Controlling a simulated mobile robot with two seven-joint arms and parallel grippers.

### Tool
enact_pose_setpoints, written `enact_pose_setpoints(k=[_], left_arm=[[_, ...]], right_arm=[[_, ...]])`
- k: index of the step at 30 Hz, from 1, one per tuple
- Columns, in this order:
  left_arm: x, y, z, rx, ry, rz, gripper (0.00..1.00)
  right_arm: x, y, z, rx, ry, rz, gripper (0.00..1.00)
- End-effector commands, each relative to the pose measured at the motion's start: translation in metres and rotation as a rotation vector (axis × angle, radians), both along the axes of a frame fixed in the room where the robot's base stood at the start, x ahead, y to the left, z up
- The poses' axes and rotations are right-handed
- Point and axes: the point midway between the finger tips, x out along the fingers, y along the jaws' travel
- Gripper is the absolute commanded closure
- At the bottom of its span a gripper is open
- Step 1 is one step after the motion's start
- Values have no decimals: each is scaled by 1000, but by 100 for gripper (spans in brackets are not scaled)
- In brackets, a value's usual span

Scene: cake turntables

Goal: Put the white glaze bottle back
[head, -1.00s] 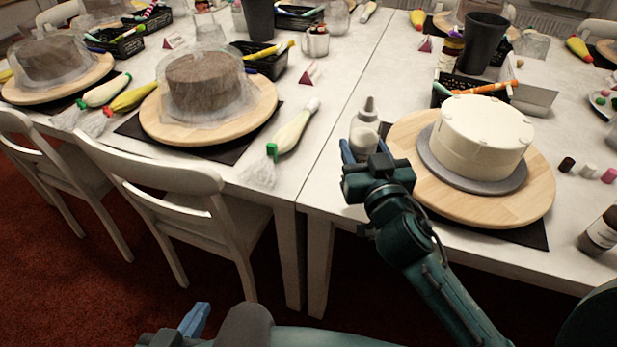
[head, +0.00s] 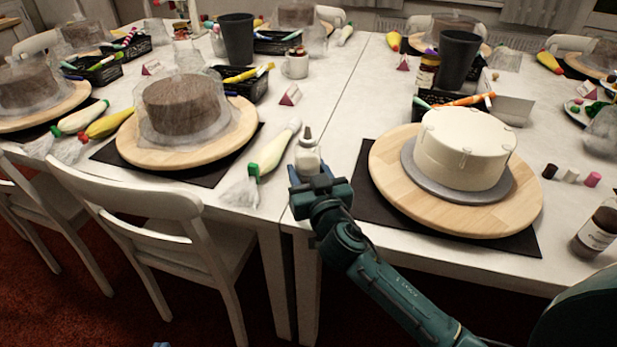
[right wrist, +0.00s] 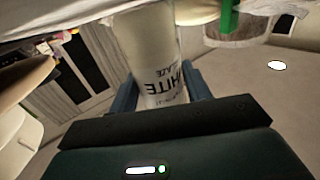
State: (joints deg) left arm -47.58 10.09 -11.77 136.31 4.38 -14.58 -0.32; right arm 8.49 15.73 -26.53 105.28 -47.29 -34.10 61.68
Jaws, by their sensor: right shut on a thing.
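The white glaze bottle (head: 307,158) has a pale body and a grey pointed tip. It is upright by the seam between the tables, left of the white cake (head: 464,148). My right gripper (head: 308,180) is shut on it. In the right wrist view the bottle (right wrist: 150,50) stands between the blue fingers (right wrist: 158,88), its label reading "WHITE" and "GLAZE". I cannot tell whether its base touches the table. Only a tiny blue sliver shows at the bottom edge of the head view, perhaps my left gripper (head: 160,345).
The cake stands on a wooden turntable (head: 385,185) over a black mat (head: 500,243). A piping bag (head: 275,152) lies close left of the bottle. A dark bottle (head: 597,232) stands at the right. A black cup (head: 459,60) and a pen basket (head: 425,103) are behind.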

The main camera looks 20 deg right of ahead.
Motion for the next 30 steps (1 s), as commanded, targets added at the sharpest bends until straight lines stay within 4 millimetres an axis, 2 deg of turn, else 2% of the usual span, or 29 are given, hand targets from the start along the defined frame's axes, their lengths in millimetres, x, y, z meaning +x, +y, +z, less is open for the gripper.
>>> enact_pose_setpoints(k=[11,12,19,29,30], left_arm=[[-2,2,-1,7,-5,0,100],[-2,2,-1,9,-6,-1,100],[-2,2,-1,10,-4,-1,100],[-1,1,3,6,-3,-1,100],[-1,1,1,5,-1,-1,100]], right_arm=[[0,0,-5,1,-3,1,63],[0,0,-5,1,-1,1,50],[0,0,-4,0,-1,1,31],[0,0,0,-1,-1,0,30],[-5,0,-3,1,0,1,30]])
